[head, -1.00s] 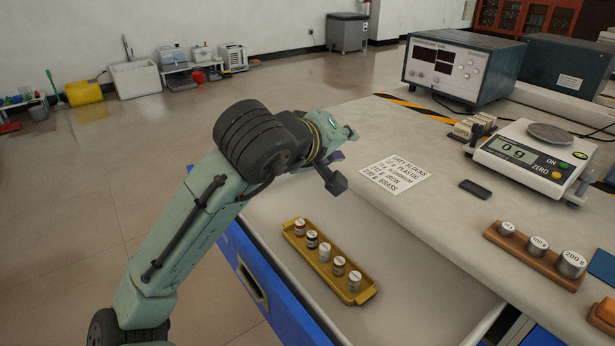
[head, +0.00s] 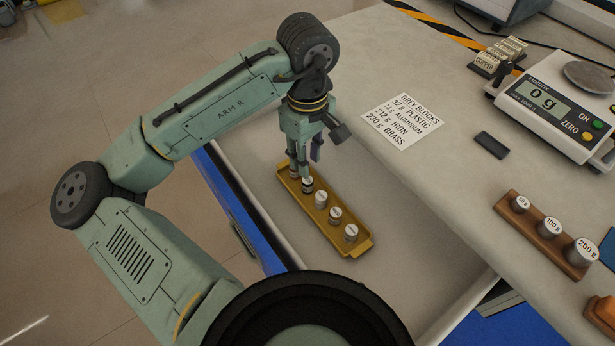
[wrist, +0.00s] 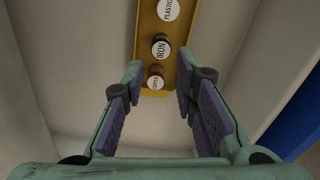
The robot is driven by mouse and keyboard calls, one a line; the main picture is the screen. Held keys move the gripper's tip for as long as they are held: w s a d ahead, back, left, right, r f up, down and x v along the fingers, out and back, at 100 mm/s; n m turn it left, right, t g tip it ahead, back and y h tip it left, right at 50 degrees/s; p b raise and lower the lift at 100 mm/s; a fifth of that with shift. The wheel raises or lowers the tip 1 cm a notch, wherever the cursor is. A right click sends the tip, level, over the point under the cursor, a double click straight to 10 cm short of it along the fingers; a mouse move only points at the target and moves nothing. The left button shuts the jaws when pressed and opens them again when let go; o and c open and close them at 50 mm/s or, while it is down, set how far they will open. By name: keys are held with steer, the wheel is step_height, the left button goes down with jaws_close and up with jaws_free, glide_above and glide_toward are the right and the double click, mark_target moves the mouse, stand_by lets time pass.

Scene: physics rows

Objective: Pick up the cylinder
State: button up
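A yellow tray (head: 362,246) in the open drawer holds a row of short, upright labelled cylinders. In the wrist view a reddish-brown cylinder (wrist: 155,81) is nearest, its label hard to read. Beyond it are a dark cylinder (wrist: 161,47) marked IRON and a white-topped one (wrist: 168,10) marked PLASTIC. My gripper (head: 300,174) points down over the tray's far end. Its fingers are apart with nothing held. The reddish cylinder appears between the fingertips in the wrist view; whether they are level with it is unclear. In the head view the fingers hide it.
Drawer walls (head: 235,200) flank the tray, with free drawer floor to its right. On the bench are a paper list (head: 402,121), a small dark block (head: 491,145), a scale (head: 548,108) reading 0 g, and a wooden stand (head: 541,238) with 3 metal weights.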

mark_target(307, 180)
step_height(307, 180, down, 8)
steer(key=shift+s+r, duration=0.1)
steer(key=shift+r, duration=0.1)
steer(key=shift+c, duration=0.2)
jaws_close()
stand_by(0.3)
